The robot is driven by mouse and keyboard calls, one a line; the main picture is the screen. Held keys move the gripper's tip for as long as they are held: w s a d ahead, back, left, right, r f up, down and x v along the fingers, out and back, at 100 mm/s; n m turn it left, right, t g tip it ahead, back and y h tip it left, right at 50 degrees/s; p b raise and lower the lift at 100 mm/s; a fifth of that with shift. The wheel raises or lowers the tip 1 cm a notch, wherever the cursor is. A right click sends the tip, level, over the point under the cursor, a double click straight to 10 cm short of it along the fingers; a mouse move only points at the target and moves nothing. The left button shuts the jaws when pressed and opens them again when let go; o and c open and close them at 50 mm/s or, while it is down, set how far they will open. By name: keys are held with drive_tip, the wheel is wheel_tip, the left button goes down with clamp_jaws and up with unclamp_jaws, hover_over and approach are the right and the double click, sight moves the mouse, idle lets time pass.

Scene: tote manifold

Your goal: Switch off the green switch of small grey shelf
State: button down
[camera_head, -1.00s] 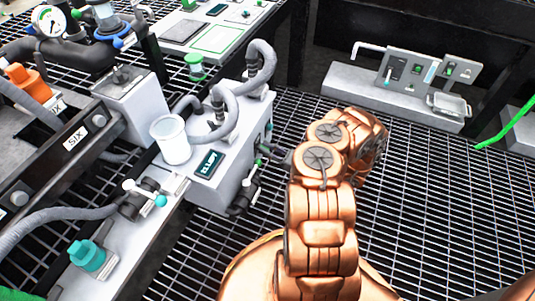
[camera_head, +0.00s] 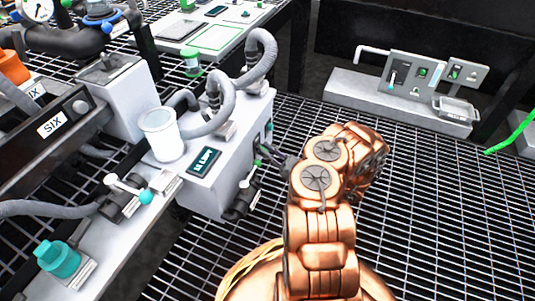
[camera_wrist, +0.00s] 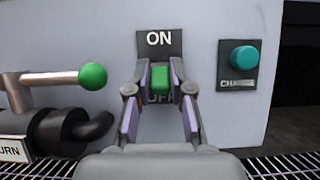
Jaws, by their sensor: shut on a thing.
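The green switch (camera_wrist: 160,78) sits on the pale grey side face of the small grey shelf (camera_wrist: 200,45), which also shows in the head view (camera_head: 226,165). An ON label (camera_wrist: 160,40) is above the switch. The OFF label below it is partly hidden. My gripper (camera_wrist: 160,92) has one finger on each side of the switch and is shut on it. In the head view my gripper (camera_head: 268,150) reaches the shelf's right side, and the switch is hard to make out there.
A valve handle with a green ball (camera_wrist: 92,76) is left of the switch. A teal CHARGE button (camera_wrist: 243,57) is to its right. Open grating (camera_head: 430,200) lies to the right.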

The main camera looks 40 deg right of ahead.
idle(0.3)
drive_tip(key=c, duration=1)
unclamp_jaws()
drive_tip(key=shift+c, duration=0.2)
drive_tip(key=v, duration=1.2)
idle(0.7)
